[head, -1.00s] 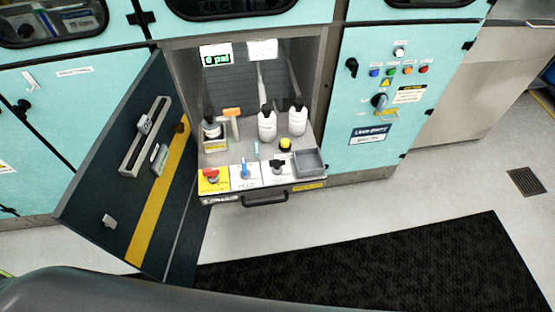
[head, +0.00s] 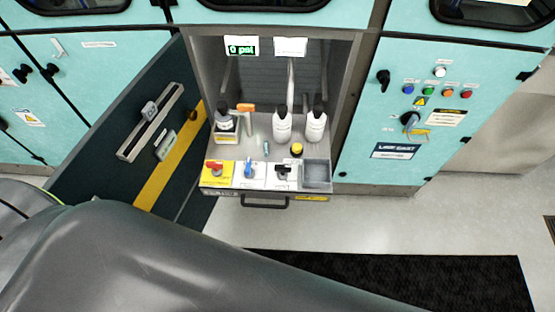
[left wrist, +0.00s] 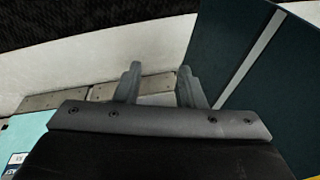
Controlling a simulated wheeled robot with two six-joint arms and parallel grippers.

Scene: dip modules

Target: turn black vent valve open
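The black vent valve (head: 284,169) is a small black handle on a white plate, at the right of a row of valves on the front of the pulled-out tray (head: 322,189). A red valve (head: 215,168) on a yellow plate and a blue valve (head: 249,168) sit to its left. My left gripper (left wrist: 158,86) shows in the left wrist view with its two fingers apart and nothing between them. It is away from the valve, with floor and a dark door panel around it. My left arm fills the lower left of the head view. My right gripper is not in view.
An open dark door (head: 135,130) with a yellow stripe stands left of the tray. Bottles (head: 283,126), a yellow button (head: 297,149) and a grey bin (head: 317,174) are on the tray. A display (head: 241,47) reads 0 psi.

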